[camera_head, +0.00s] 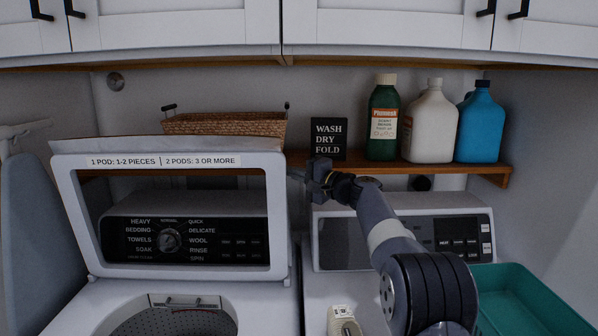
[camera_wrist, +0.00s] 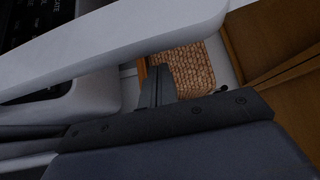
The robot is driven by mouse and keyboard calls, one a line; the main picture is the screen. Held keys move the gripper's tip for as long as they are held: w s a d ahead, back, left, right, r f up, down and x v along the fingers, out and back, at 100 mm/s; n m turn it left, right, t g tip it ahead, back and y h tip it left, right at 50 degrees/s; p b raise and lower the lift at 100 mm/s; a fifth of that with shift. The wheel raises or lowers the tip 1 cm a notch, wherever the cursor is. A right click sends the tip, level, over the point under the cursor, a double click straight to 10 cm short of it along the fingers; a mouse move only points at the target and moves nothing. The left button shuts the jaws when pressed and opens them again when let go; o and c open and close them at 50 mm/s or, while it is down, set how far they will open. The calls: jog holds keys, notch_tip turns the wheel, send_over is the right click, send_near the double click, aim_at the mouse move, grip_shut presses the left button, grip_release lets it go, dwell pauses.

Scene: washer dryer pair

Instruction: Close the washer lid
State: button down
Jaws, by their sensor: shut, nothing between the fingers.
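The washer lid (camera_head: 277,220) stands open and nearly upright at the left, a white frame with a see-through window and a pod label along its top. The washer's control panel (camera_head: 165,240) shows through the window. The drum opening (camera_head: 165,318) is uncovered below it. My gripper (camera_head: 298,176) is shut and empty just right of the lid's upper right edge. In the wrist view, the shut fingers (camera_wrist: 157,88) point toward the lid's white edge (camera_wrist: 120,45), which crosses the upper part of the picture. I cannot tell whether they touch it.
A wooden shelf (camera_head: 480,172) behind holds a wicker basket (camera_head: 225,124), a black sign (camera_head: 328,138) and several bottles. The dryer panel (camera_head: 455,238) is behind my arm. A teal bin (camera_head: 530,300) stands at the right, and a small white object (camera_head: 342,322) lies on the dryer top.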

jog(key=shift+s+f, duration=0.15)
jog(key=shift+s, duration=0.85)
jog(key=shift+s+f+b, duration=0.1)
jog(key=shift+f+b, duration=0.05)
jog(key=shift+b, duration=0.25)
